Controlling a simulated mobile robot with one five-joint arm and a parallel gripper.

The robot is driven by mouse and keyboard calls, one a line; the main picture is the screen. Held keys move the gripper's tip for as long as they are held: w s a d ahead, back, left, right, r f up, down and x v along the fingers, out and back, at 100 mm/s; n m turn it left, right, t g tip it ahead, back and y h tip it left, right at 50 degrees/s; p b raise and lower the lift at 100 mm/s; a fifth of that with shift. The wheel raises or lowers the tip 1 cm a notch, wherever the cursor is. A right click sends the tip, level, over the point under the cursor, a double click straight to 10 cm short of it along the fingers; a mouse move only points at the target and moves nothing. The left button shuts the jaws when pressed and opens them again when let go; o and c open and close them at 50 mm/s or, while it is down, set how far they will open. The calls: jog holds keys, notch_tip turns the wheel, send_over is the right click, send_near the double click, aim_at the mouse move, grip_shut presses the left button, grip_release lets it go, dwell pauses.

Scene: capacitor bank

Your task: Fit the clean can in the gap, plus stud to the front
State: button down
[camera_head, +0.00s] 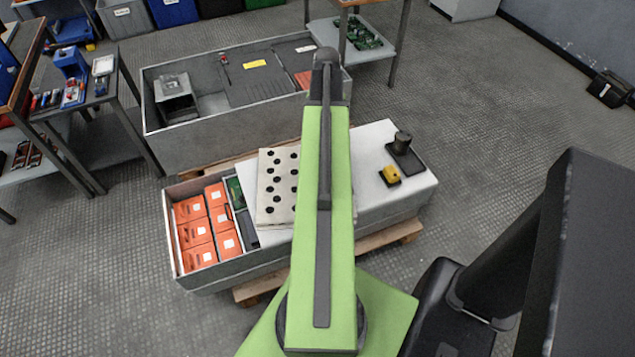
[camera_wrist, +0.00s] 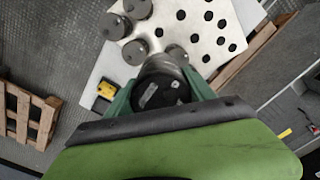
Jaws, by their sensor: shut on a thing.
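My gripper (camera_wrist: 162,92) is shut on a can (camera_wrist: 165,68), one green jaw on each side of it. The can has a grey side and a black end with pale markings facing the wrist camera. I cannot make out its studs or which way the plus stud points. Several grey cans (camera_wrist: 135,52) stand beyond it in the wrist view, at the left part of a white panel with black holes (camera_wrist: 205,35). I cannot tell where the gap is. In the head view my own arm hides the gripper, the held can and part of the holed panel (camera_head: 271,190).
A yellow block (camera_head: 391,174) and a dark post on a plate (camera_head: 403,147) sit on the white bench top at right. A grey crate (camera_head: 215,140) stands behind. A pallet (camera_wrist: 27,115) lies at left in the wrist view.

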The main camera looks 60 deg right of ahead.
jog(key=a+f+m+b, duration=0.2)
jog(key=f+b, duration=0.4)
jog(key=f, duration=0.1)
jog(key=a+f+m+b, duration=0.2)
jog(key=a+f+b, duration=0.1)
jog(key=f+b, duration=0.3)
notch_tip(320, 180, down, 2)
jog(key=shift+s+a+f+b, duration=0.15)
jog(key=shift+a+b, duration=0.1)
jog(key=shift+b, duration=0.05)
jog(key=shift+f, duration=0.1)
notch_tip(320, 180, down, 6)
jog(key=b, duration=0.5)
jog(key=shift+r+b, duration=0.25)
jog(key=shift+b, duration=0.1)
jog(key=shift+a, duration=0.1)
jog(key=shift+f+b, duration=0.65)
jog(key=shift+f, duration=0.05)
dwell(0.4)
jog(key=shift+c, duration=1.3)
grip_release()
